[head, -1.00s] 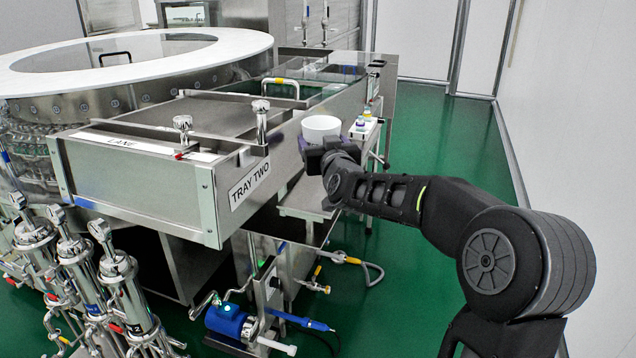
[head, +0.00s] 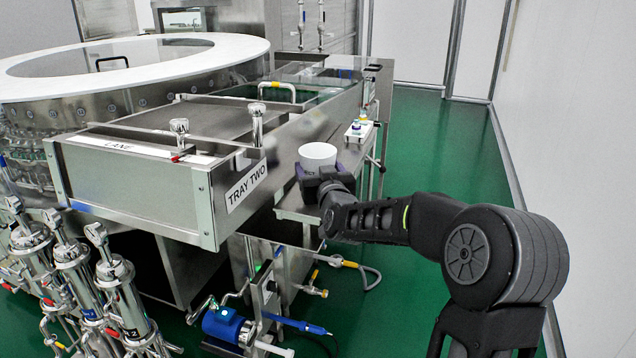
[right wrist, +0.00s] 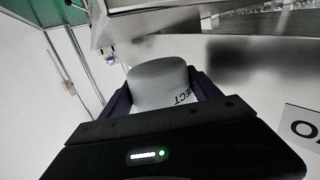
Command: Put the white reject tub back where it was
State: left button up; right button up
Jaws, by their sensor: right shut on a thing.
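The white reject tub (head: 318,156) is in the grasp of my right gripper (head: 320,172), beside the steel side of the machine and to the right of the "TRAY TWO" label. In the right wrist view the tub (right wrist: 158,82) sits between the two dark fingers (right wrist: 165,95), with the letters "ECT" showing on its wall. The tub appears held above or near a narrow steel side shelf (head: 300,215); whether it touches anything there I cannot tell. My left gripper is not in view.
A small white rack with little bottles (head: 359,130) stands just beyond the tub, by the machine's side. The "TRAY TWO" tray (head: 160,185) juts out at left. A blue pump (head: 228,325) and pipes are below. Green floor (head: 440,150) is open at right.

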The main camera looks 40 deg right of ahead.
jog(key=shift+f, duration=1.9)
jog(key=shift+f, duration=0.15)
jog(key=o, duration=1.4)
jog(key=shift+r, duration=0.25)
jog(key=b+v, duration=0.1)
jog(key=v, duration=1.1)
jog(key=shift+f+b, duration=0.15)
jog(key=shift+b, duration=0.2)
